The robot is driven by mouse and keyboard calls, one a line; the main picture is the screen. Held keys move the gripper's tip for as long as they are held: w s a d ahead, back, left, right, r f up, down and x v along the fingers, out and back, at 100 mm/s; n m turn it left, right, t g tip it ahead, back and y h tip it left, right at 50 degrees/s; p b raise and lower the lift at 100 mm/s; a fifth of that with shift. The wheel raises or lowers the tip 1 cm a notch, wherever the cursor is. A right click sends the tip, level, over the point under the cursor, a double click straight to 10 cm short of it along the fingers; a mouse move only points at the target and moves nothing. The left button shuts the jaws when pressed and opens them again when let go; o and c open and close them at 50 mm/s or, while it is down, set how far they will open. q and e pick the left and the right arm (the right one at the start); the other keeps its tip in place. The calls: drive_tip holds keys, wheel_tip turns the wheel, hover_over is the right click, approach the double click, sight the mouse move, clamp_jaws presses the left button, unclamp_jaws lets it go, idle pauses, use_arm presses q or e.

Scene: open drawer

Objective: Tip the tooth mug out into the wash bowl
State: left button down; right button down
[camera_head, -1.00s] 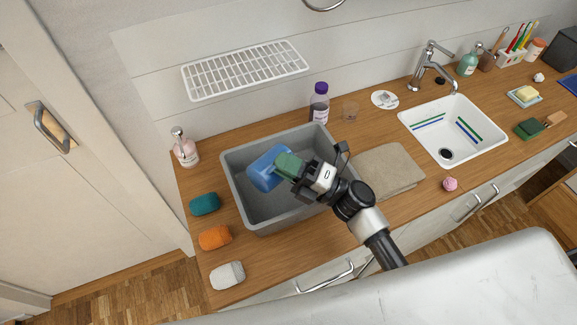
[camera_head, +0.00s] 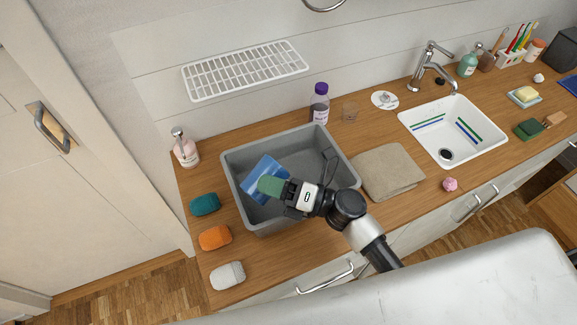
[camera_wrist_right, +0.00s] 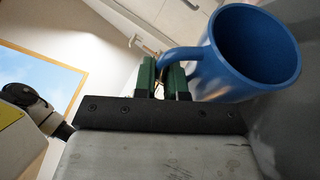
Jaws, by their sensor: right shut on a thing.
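The blue tooth mug (camera_head: 262,170) is over the grey wash bowl (camera_head: 231,173), tilted, within the bowl's outline. My right gripper (camera_head: 271,186) is shut on the mug's handle. In the right wrist view the green finger pads (camera_wrist_right: 165,80) close around the handle of the mug (camera_wrist_right: 222,62), and its open mouth shows a dark inside; no contents can be seen. The mug's underside and the exact gap to the bowl floor are hidden. My left gripper is not in view.
A folded beige towel (camera_head: 388,172) lies right of the bowl. A sink (camera_head: 452,130) is further right.

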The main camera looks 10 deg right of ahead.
drive_tip(key=n+p, duration=0.1)
drive_tip(key=s+a+f+n+g+h+p, duration=0.1)
drive_tip(key=n+p, duration=0.1)
drive_tip(key=a+n+h+p, duration=0.1)
drive_tip(key=p, duration=0.1)
drive_tip(key=shift+s+f+n+g, duration=0.2)
drive_tip(key=shift+f+n+g, duration=0.1)
drive_tip(key=shift+n, duration=0.1)
drive_tip(key=s+a+n+h+p, duration=0.1)
drive_tip(key=n, duration=0.1)
drive_tip(key=s+a+n+h+p, duration=0.1)
drive_tip(key=a+n+h+p, duration=0.1)
drive_tip(key=s+a+f+n+h+p, duration=0.1)
drive_tip(key=n+h+p, duration=0.1)
drive_tip(key=shift+s+a, duration=0.1)
drive_tip(key=shift+a, duration=0.3)
drive_tip(key=shift+f, duration=0.1)
idle(0.7)
